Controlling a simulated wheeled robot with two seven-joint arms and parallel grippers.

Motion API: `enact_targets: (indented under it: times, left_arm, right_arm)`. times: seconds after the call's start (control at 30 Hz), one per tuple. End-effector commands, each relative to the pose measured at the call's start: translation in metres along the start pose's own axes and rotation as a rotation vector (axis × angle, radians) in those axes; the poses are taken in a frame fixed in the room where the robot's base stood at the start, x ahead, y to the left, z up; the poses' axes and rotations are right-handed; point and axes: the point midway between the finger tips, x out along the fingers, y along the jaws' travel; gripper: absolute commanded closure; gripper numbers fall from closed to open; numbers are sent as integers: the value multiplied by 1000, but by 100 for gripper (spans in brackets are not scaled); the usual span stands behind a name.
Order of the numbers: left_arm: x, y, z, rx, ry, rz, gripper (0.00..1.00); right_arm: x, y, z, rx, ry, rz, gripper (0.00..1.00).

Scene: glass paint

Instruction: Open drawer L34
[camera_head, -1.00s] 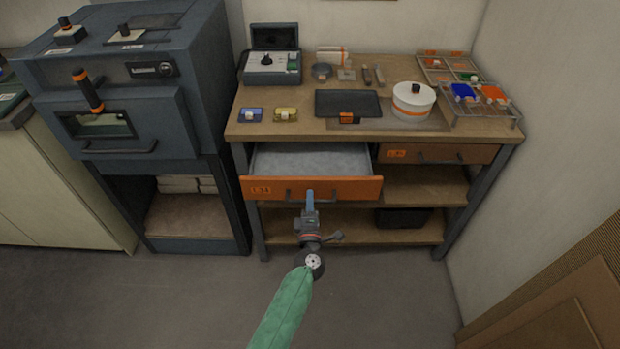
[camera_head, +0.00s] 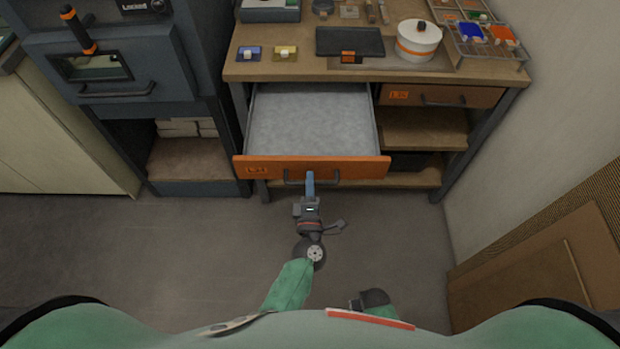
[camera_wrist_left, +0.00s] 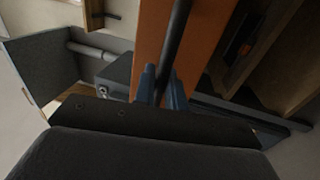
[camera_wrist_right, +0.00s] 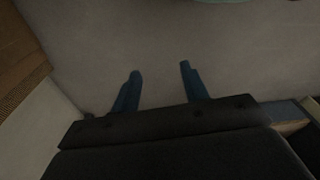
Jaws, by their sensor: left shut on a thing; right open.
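Drawer L34 (camera_head: 260,169) has an orange front and a grey lined inside, and it is pulled well out of the workbench. Its inside looks empty. My left gripper (camera_head: 310,178) is shut on the dark bar handle (camera_head: 330,178) at the middle of the drawer front. In the left wrist view the blue fingers (camera_wrist_left: 160,85) sit on either side of the handle bar (camera_wrist_left: 174,45), against the orange front (camera_wrist_left: 150,35). My right gripper (camera_wrist_right: 160,82) is open and empty above the floor in the right wrist view. In the head view only part of the right arm shows at the bottom.
A second drawer (camera_head: 465,95) on the right is shut. The bench top (camera_head: 300,70) holds a black tray (camera_head: 350,42), a white round pot (camera_head: 418,42), blue and yellow pieces and a rack (camera_head: 490,50). A dark furnace (camera_head: 150,60) stands left. The floor in front is clear.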

Motion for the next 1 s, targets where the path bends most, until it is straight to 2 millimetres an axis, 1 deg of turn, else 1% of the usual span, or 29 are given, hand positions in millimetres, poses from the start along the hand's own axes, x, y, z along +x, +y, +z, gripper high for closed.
enact_targets:
  times: [0.17, 0.2, 0.27, 0.57, 0.7, 0.8, 0.83, 1.0]
  left_arm:
    - [0, -1, 0, 0, -1, -1, 100]
    - [0, -1, 0, 0, -1, -2, 82]
    - [0, -1, 0, 1, -1, -1, 71]
    - [-1, -1, 0, 1, 0, -1, 71]
    - [-9, -3, 0, 1, 0, -1, 71]
    - [-22, -4, 0, 1, 0, -2, 71]
    - [-27, -4, 0, 1, 0, -2, 71]
    - [-48, -4, 0, 1, -1, -1, 71]
  right_arm:
    - [1, 0, 1, 0, -1, 0, 55]
    - [1, 0, 1, 0, -1, 0, 55]
    - [1, 0, 1, 0, -2, 0, 55]
    - [2, 0, 2, 0, -4, 0, 55]
    - [2, -1, 3, 1, -12, -1, 55]
    - [-19, -6, -2, 3, -12, -8, 55]
    - [-24, -6, -4, 4, -13, -9, 55]
    - [-52, -11, -20, 4, -9, -15, 55]
